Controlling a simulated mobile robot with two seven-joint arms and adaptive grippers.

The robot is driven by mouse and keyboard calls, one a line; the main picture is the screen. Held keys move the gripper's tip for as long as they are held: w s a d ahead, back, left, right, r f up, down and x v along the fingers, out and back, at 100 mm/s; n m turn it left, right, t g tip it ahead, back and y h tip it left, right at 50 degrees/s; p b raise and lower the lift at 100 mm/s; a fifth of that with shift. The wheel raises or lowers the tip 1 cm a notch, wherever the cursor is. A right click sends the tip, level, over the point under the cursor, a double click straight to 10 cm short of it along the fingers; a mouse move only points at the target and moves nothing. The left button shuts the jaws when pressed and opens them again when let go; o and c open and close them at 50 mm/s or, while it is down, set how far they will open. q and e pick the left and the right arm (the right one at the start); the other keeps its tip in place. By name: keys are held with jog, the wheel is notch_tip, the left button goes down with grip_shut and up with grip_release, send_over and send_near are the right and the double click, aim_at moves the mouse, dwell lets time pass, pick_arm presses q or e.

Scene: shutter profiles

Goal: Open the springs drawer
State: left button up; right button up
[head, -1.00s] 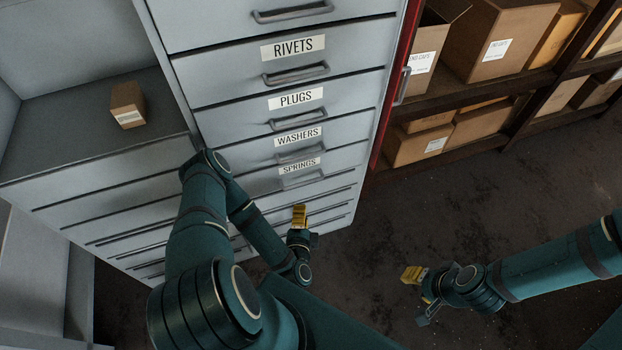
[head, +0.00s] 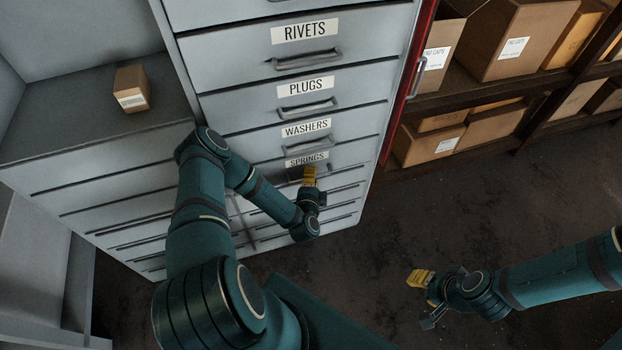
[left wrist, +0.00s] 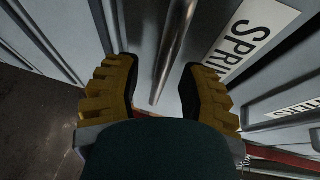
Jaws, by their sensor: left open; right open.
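The springs drawer (head: 291,166) is the shut grey drawer labelled SPRINGS, below the WASHERS drawer in the head view. My left gripper (head: 310,174) is in front of it, just below its label, and covers most of its handle. In the left wrist view the open yellow fingers of my left gripper (left wrist: 162,88) stand either side of the end of the bar handle (left wrist: 175,50). I cannot tell whether they touch it. The SPRINGS label (left wrist: 245,38) shows beside them. My right gripper (head: 420,278) is open and empty over the floor at the right.
Drawers labelled RIVETS (head: 230,80), PLUGS (head: 240,104) and WASHERS (head: 250,144) are shut above. A small box (head: 132,88) sits on the lower cabinet at left. Shelves with cartons (head: 430,144) stand at right. The dark floor (head: 470,215) is clear.

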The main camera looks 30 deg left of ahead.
pick_arm(q)
jog(key=shift+o, duration=0.2)
jog(key=shift+w, duration=0.15)
grip_shut()
